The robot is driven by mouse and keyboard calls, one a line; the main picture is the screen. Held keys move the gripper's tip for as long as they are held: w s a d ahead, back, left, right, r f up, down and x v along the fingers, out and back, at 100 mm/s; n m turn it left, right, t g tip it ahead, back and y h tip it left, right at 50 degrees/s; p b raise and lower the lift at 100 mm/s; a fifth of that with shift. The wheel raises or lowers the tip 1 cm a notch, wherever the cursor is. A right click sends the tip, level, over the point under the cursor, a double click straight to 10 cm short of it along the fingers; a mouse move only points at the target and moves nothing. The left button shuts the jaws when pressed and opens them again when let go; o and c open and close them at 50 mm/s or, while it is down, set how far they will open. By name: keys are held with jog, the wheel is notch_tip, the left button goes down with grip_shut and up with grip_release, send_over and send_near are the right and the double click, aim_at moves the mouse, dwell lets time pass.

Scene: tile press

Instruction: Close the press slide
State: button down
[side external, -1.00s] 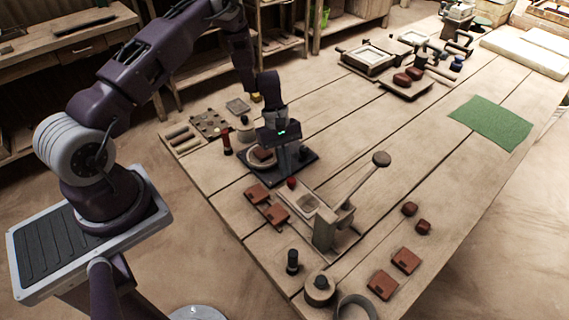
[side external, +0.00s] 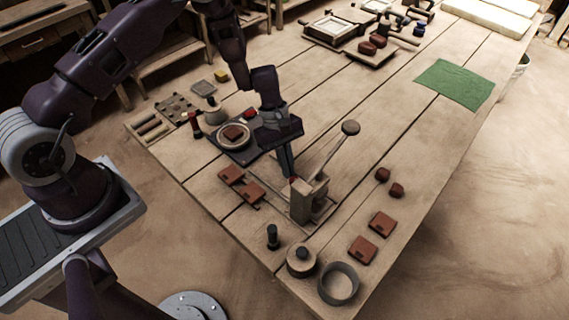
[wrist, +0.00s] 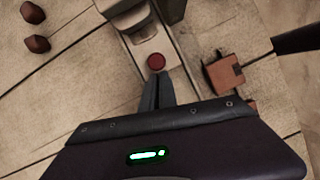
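The tile press (side external: 302,203) is a pale wooden block with a raised lever (side external: 332,150) ending in a round knob. Its slide carries a red knob (side external: 293,180), now close against the press body at the near end of the track. In the wrist view the red knob (wrist: 156,61) sits at the slide's front, just ahead of my fingertips. My gripper (side external: 288,172) points down with its fingers together and nothing between them. It also shows in the wrist view (wrist: 156,78). I cannot tell whether the tips touch the knob. The slide's tray is mostly hidden.
Red-brown tiles (side external: 230,174) lie left of the press, with more tiles (side external: 362,250) and clay lumps (side external: 382,174) to its right. A dark stand with a round plate (side external: 233,135) is behind left.

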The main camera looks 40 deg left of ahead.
jog(key=shift+s+d+r, duration=0.1)
jog(key=shift+s+d, duration=0.15)
jog(key=shift+d, duration=0.25)
jog(key=s+a+r+m+t, duration=0.1)
jog(key=a+r+m, duration=0.15)
jog(key=r, duration=1.05)
jog(key=s+a+r+m+t, duration=0.1)
jog(key=s+r+m, duration=0.15)
jog(key=r, duration=0.95)
jog(key=s+r+m+t+y, duration=0.15)
jog(key=s+r+m, duration=0.25)
jog(key=s+r, duration=0.45)
jog(key=s+a+r+m+t+y, duration=0.1)
jog(key=s+m, duration=0.2)
jog(key=s, duration=0.3)
jog(key=s+a+r+m+t+y, duration=0.1)
jog(key=s+r+m+t, duration=0.1)
jog(key=s, duration=0.5)
jog(key=shift+a+r+m, duration=0.3)
jog(key=shift+m, duration=0.2)
